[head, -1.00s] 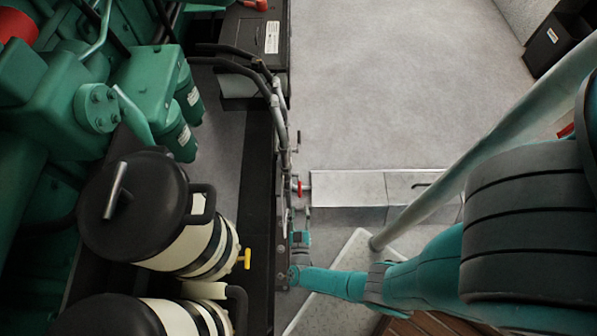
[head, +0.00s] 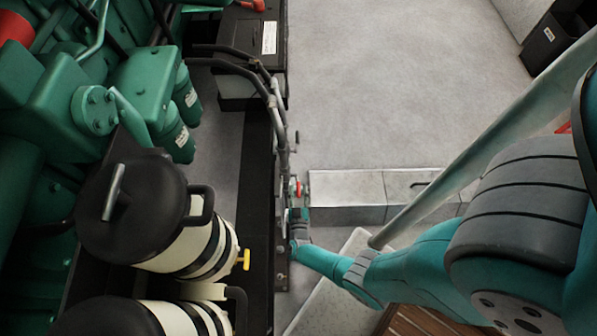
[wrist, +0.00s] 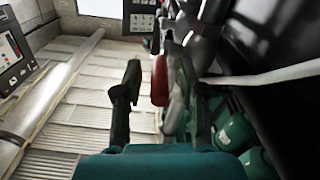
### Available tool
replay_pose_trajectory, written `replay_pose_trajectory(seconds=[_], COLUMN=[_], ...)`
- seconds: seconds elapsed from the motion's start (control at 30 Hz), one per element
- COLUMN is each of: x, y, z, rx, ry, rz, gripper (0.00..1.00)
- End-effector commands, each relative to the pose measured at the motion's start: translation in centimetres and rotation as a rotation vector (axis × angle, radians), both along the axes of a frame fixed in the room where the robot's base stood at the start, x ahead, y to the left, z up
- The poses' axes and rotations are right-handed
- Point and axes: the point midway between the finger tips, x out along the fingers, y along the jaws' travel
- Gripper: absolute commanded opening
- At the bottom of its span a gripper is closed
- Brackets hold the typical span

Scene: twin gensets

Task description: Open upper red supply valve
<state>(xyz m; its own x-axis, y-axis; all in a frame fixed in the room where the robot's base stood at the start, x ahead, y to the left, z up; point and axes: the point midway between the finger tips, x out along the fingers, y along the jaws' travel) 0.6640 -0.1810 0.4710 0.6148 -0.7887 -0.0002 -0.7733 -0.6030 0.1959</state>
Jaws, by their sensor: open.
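The red valve handle (head: 297,187) shows in the head view as a small red part on the grey pipework beside the black engine frame. My gripper (wrist: 160,92) is open, with one dark finger on each side of the handle. Whether either finger touches it I cannot tell. In the head view my gripper (head: 300,205) is small and partly hidden at the pipework, just below the red part.
Grey pipes (head: 278,110) run along the black frame (head: 257,180). Black-lidded cream canisters (head: 165,215) and the green engine (head: 60,90) stand to the left. A pale box (head: 345,185) lies right of the valve. The grey floor (head: 400,80) beyond is clear.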

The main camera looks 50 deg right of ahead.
Motion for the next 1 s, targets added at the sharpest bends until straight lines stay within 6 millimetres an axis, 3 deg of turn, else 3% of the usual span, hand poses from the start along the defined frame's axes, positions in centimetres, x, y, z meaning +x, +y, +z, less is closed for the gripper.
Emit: replay_pose_trajectory(seconds=[0.33,0.37,0.5,1.0], x=[0.1,0.1,0.1,1.1], y=[-0.2,-0.2,-0.2,-0.2], z=[0.0,0.0,0.0,0.2], rx=[-0.001,-0.001,-0.001,0.021], ry=[0.001,0.001,0.001,0.013], rz=[0.0,0.0,0.0,0.0], gripper=[0.41,0.36,0.01,0.0])
